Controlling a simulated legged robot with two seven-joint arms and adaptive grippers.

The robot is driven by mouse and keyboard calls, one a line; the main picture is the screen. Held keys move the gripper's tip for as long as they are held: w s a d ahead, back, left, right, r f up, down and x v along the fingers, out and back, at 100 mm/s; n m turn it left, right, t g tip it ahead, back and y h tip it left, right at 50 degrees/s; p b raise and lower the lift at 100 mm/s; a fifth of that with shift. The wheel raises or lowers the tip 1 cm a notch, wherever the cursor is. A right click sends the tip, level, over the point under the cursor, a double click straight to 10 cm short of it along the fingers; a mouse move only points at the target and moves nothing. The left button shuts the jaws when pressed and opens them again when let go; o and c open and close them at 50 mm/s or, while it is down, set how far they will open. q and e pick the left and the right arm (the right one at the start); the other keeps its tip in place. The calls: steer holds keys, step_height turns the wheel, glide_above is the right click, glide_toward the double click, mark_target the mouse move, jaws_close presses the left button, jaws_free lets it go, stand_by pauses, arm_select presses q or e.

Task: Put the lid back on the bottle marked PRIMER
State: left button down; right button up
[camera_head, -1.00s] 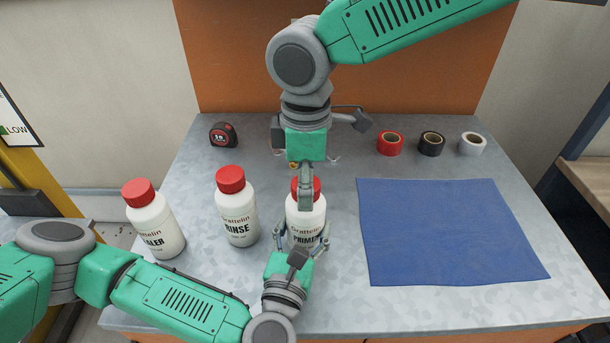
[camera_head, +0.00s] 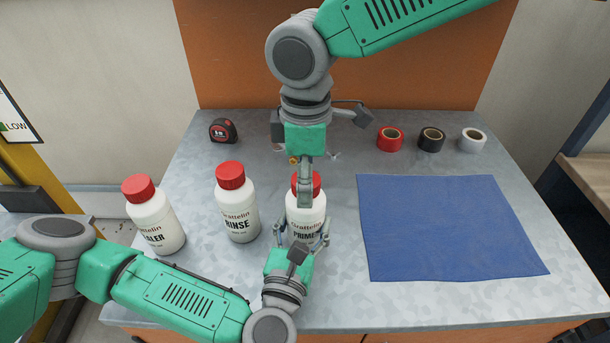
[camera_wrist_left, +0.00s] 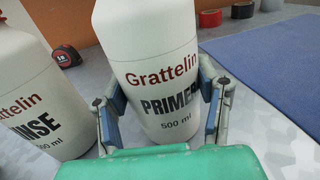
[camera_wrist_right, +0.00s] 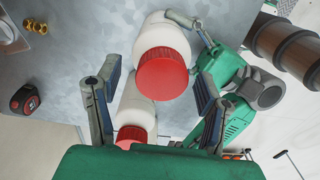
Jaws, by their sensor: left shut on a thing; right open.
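The white PRIMER bottle (camera_head: 305,217) stands upright near the middle of the table with a red lid (camera_head: 315,182) on its top. How tightly the lid sits cannot be told. My left gripper (camera_head: 302,240) is shut on the bottle's lower body from the front; its fingers flank the label in the left wrist view (camera_wrist_left: 160,75). My right gripper (camera_head: 305,195) points down over the bottle and partly hides the lid. In the right wrist view its open fingers (camera_wrist_right: 155,88) are on either side of the red lid (camera_wrist_right: 163,75), with space between.
The RINSE bottle (camera_head: 238,213) and a third bottle (camera_head: 157,225), its label partly readable, stand left with red lids. A blue mat (camera_head: 450,225) lies right. Red (camera_head: 390,139), black (camera_head: 431,140) and white (camera_head: 472,140) rolls and a tape measure (camera_head: 223,131) are at the back.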

step_height(320, 180, up, 12)
stand_by(0.4)
steer(key=shift+w+f, duration=0.1)
steer(key=shift+w, duration=0.05)
arm_select(q)
steer(key=shift+c, duration=2.3)
jaws_free()
steer(key=v, duration=1.2)
steer(key=shift+f, duration=0.1)
